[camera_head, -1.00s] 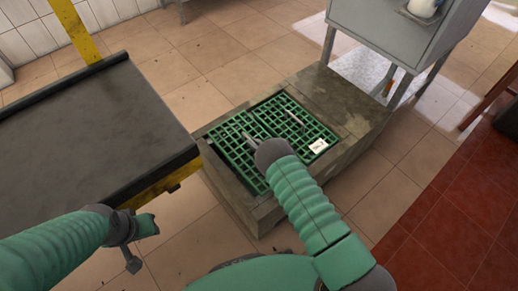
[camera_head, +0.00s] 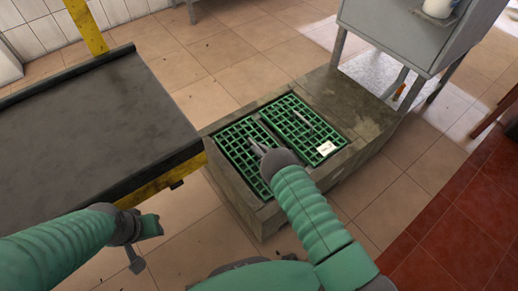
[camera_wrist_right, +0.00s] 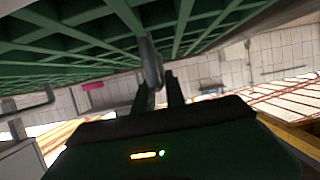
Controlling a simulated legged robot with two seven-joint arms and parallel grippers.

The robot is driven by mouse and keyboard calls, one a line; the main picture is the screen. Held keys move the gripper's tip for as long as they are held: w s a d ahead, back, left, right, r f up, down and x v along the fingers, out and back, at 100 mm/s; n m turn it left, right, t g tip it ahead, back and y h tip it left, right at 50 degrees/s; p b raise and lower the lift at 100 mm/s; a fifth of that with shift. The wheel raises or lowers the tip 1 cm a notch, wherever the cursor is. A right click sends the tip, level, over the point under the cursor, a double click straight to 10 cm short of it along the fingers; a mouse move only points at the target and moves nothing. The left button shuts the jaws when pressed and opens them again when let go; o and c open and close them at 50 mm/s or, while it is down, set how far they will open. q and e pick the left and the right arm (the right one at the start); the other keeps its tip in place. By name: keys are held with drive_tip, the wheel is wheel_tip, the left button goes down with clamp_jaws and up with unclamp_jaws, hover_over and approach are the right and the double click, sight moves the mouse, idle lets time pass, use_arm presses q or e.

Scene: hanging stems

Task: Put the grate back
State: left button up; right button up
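Two green grates lie side by side on a concrete pit block. The left grate (camera_head: 233,148) looks nearly flat in the left part of the opening, with a dark line between it and the right grate (camera_head: 300,108). The right grate has a metal handle and a white label. My right gripper (camera_head: 257,148) is over the left grate. In the right wrist view, its fingers (camera_wrist_right: 160,85) are close around a grey handle (camera_wrist_right: 150,60) under the green lattice (camera_wrist_right: 75,30). My left gripper (camera_head: 146,243) hangs beside the dark table; its opening is unclear.
The concrete block (camera_head: 350,100) has a rim around the grates. A dark table (camera_head: 90,125) with a yellow frame stands at left. A grey cabinet (camera_head: 400,35) stands on legs behind the block. Tiled floor (camera_head: 215,60) is clear behind.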

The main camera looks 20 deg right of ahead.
drive_tip(key=o, duration=0.3)
drive_tip(key=shift+r, duration=0.1)
drive_tip(key=s+r+p, duration=0.1)
drive_tip(key=s+d+r+p, duration=0.1)
drive_tip(key=p, duration=0.1)
drive_tip(key=shift+s+d+r, duration=0.1)
drive_tip(key=shift+s+r, duration=0.25)
drive_tip(key=shift+s, duration=0.05)
drive_tip(key=p+v, duration=0.4)
drive_tip(key=v, duration=0.4)
drive_tip(key=d+r+m+g+h, duration=0.35)
drive_tip(key=r+h, duration=0.25)
drive_tip(key=r, duration=0.7)
drive_tip(key=s+a+r+g, duration=0.2)
drive_tip(key=s+r, duration=0.1)
drive_tip(key=s, duration=0.4)
drive_tip(key=s+a+r+g, duration=0.2)
drive_tip(key=s+r, duration=0.2)
drive_tip(key=s, duration=0.3)
drive_tip(key=s+a+r+g+y, duration=0.1)
drive_tip(key=s+a+r+g, duration=0.1)
drive_tip(key=s, duration=0.6)
drive_tip(key=shift+a+r+m+g, duration=0.2)
drive_tip(key=shift+r+g, duration=0.1)
drive_tip(key=shift+r, duration=0.1)
drive_tip(key=shift+a+r+m+g, duration=0.1)
drive_tip(key=shift+a+r+g, duration=0.15)
drive_tip(key=shift+r, duration=0.2)
